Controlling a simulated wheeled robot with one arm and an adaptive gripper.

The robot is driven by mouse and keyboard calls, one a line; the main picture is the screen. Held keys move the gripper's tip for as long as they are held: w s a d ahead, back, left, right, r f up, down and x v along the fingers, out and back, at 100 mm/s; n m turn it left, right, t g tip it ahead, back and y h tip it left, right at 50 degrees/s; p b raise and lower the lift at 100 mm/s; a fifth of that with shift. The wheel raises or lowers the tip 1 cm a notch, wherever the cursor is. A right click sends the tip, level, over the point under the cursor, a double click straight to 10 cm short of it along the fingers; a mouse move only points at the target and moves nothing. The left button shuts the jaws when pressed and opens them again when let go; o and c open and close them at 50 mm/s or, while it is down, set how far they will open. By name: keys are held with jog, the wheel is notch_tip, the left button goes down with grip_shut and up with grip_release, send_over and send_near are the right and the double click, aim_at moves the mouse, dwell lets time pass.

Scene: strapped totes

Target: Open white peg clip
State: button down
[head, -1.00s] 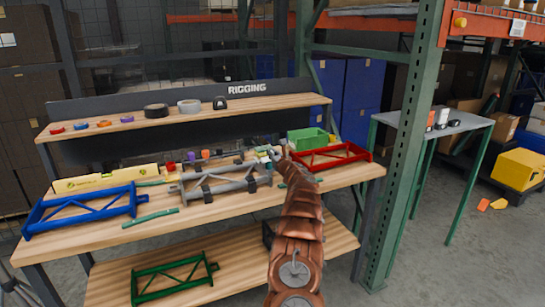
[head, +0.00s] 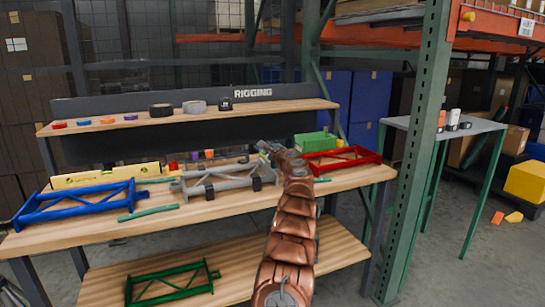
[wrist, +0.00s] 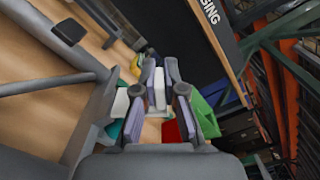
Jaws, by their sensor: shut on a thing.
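My gripper (wrist: 159,92) shows in the wrist view with its two fingers closed on a white piece that appears to be the white peg clip (wrist: 158,86). The fingers cover the sides of the clip, so I cannot tell whether its jaws are spread. Another pale piece (wrist: 120,104) is just left of the fingers. In the head view my gripper (head: 264,147) is above the back of the workbench, near the right end of the grey frame (head: 222,183). The clip is not distinct there.
A green bin (head: 315,145) and a red frame (head: 343,158) are right of my gripper. A blue frame (head: 78,205) and a yellow level (head: 105,176) lie at left. The RIGGING shelf (head: 200,118) rises behind. A green post (head: 418,150) stands at right.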

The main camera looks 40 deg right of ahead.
jog(key=shift+w+a+f+n+b, duration=0.25)
jog(key=shift+a+n+b, duration=0.45)
jog(key=shift+n+b, duration=0.9)
jog(key=shift+w+a+f+n+b, duration=0.3)
jog(key=shift+a+n+b, duration=0.4)
jog(key=shift+n+b, duration=0.9)
jog(key=shift+w+a+f+n+b, duration=0.25)
jog(key=shift+a+n+b, duration=0.45)
jog(key=shift+n+b, duration=0.9)
jog(key=shift+n+p, duration=0.3)
jog(key=shift+n, duration=0.2)
jog(key=c, duration=1.2)
grip_release()
jog(key=shift+c, duration=0.2)
jog(key=shift+a, duration=0.1)
jog(key=shift+s+a, duration=0.1)
jog(key=shift+s, duration=0.05)
